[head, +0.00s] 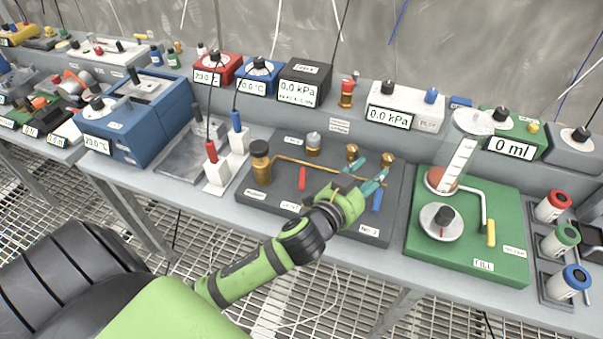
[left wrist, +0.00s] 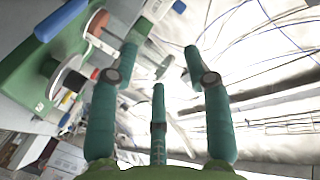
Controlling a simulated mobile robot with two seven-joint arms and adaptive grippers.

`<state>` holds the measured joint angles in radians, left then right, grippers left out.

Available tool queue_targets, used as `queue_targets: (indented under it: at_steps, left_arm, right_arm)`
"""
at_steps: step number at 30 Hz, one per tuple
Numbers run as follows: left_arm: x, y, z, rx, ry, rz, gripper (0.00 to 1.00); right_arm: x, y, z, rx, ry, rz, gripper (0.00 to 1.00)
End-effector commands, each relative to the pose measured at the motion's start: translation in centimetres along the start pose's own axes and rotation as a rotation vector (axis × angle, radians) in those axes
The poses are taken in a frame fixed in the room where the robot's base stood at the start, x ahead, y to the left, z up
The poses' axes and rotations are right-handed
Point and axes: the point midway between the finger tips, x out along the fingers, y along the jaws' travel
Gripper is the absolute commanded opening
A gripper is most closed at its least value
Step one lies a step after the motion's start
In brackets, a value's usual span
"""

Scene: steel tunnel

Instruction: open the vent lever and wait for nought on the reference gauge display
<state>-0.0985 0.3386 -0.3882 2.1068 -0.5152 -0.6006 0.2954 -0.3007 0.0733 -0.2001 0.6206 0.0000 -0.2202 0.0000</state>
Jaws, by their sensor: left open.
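A dark board carries brass fittings, a red lever handle (head: 302,179) and a blue lever handle (head: 377,201). Their labels are too small to read, so I cannot tell which is the vent lever. A black gauge box (head: 304,83) at the back reads 0.0 kPa, and a white gauge box (head: 393,108) also reads 0.0 kPa. I cannot tell which is the reference. My left gripper (head: 380,172) is over the board's right part, near the blue handle. Its teal fingers are spread and empty in the left wrist view (left wrist: 160,60). My right gripper is out of view.
A green board (head: 468,262) with a round dial and a yellow-handled lever stands to the right, below a 0 ml display (head: 512,148). A blue bath (head: 145,119) is at the left. Red, green and blue-capped jars stand at far right. Thin cables hang at the back.

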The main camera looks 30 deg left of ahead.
Motion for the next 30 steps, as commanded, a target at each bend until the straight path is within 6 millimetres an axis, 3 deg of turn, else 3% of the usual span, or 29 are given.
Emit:
queue_targets:
  at_steps: [1, 3, 6, 8, 10, 14, 17, 20, 21, 24, 27, 30]
  left_arm:
    - [1.1, -0.1, -3.5, 0.066, 0.141, 0.010, 0.49]
    - [1.8, 0.8, -8.4, 0.173, 0.351, 0.053, 0.49]
    - [1.3, 3.4, -13.7, 0.357, 0.628, 0.170, 0.49]
    - [0.6, 5.5, -15.3, 0.480, 0.763, 0.270, 0.49]
    - [-0.3, 7.8, -15.7, 0.639, 0.884, 0.409, 0.49]
    - [-1.4, 10.4, -12.1, 0.958, 0.975, 0.723, 0.49]
    - [-1.2, 9.3, -6.5, 1.204, 0.900, 0.989, 0.49]
    - [-0.6, 4.9, -0.4, 1.415, 0.697, 1.244, 0.49]
    - [-0.5, 2.4, 1.7, 1.480, 0.589, 1.332, 0.49]
    - [-0.6, -4.1, 5.7, 1.585, 0.304, 1.500, 0.49]
    - [-1.4, -9.6, 7.9, 1.623, 0.064, 1.598, 0.49]
    - [-2.1, -12.8, 8.8, 1.630, -0.083, 1.646, 0.49]
  right_arm:
    - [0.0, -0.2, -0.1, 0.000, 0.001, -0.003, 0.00]
    - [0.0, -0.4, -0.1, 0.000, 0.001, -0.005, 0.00]
    - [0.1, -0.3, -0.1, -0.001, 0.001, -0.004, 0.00]
    - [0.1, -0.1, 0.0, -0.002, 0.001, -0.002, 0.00]
    - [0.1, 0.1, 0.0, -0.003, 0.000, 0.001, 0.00]
    - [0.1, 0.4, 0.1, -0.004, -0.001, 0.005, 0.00]
    - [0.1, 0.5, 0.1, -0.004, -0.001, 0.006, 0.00]
    - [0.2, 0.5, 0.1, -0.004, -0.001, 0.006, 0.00]
    - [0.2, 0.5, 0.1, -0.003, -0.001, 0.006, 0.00]
    - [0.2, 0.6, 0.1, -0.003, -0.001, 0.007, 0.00]
    - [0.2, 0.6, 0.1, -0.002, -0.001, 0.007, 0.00]
    - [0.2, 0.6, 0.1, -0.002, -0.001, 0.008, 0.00]
